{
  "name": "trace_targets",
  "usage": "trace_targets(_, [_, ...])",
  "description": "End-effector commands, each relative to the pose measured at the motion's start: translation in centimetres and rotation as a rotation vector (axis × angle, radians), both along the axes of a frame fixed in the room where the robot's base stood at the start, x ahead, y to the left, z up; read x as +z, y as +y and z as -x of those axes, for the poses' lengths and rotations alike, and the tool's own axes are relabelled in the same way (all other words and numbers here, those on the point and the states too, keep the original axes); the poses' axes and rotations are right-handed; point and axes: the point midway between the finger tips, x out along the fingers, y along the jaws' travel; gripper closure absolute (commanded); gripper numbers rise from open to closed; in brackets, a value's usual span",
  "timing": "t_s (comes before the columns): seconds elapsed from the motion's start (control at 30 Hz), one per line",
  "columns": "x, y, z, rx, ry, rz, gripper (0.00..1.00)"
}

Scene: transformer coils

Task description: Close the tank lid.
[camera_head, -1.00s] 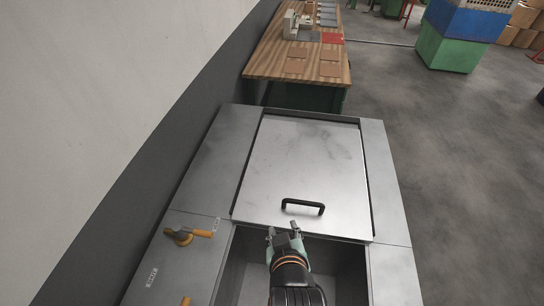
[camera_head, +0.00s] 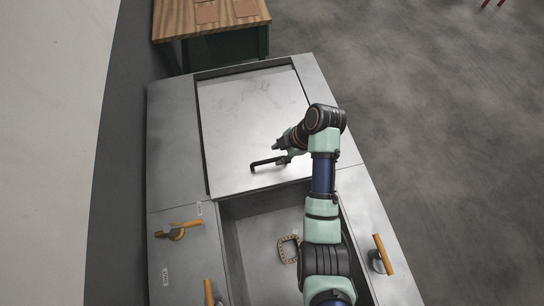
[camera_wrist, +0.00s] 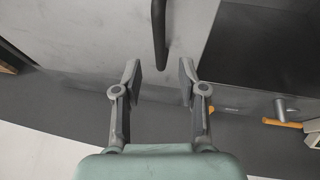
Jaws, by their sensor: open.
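The tank lid (camera_head: 250,110) is a flat grey metal plate over the far part of the tank (camera_head: 173,170). The near part of the tank is open. The black bar handle (camera_head: 264,163) stands near the lid's front edge. My gripper (camera_head: 281,148) is at the handle's right end in the head view, and my arm reaches over from the right. In the wrist view, my gripper (camera_wrist: 160,78) has its two fingers apart, and the handle (camera_wrist: 159,38) points into the gap between the tips. I cannot tell whether they touch it.
Orange-handled clamps (camera_head: 180,230) (camera_head: 383,255) sit on the tank's rim on both sides. A tan ring-like part (camera_head: 288,249) lies inside the open tank. A wooden bench (camera_head: 205,18) stands beyond the tank, a wall is at left, and open floor (camera_head: 430,110) is at right.

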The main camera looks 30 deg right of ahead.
Motion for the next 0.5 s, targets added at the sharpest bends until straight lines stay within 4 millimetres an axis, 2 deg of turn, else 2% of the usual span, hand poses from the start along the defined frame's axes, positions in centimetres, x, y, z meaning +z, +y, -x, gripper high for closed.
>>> trace_targets(0.03, [-1.2, 0.4, -0.2, 0.002, 0.003, -0.001, 0.59])
trace_targets(0.2, [-4.0, 1.4, -1.0, 0.0, 0.003, 0.0, 0.59])
trace_targets(0.33, [-5.0, 1.9, -1.3, 0.0, 0.002, 0.0, 0.59])
trace_targets(0.5, [-5.2, 2.0, -1.4, -0.001, 0.001, 0.002, 0.59])
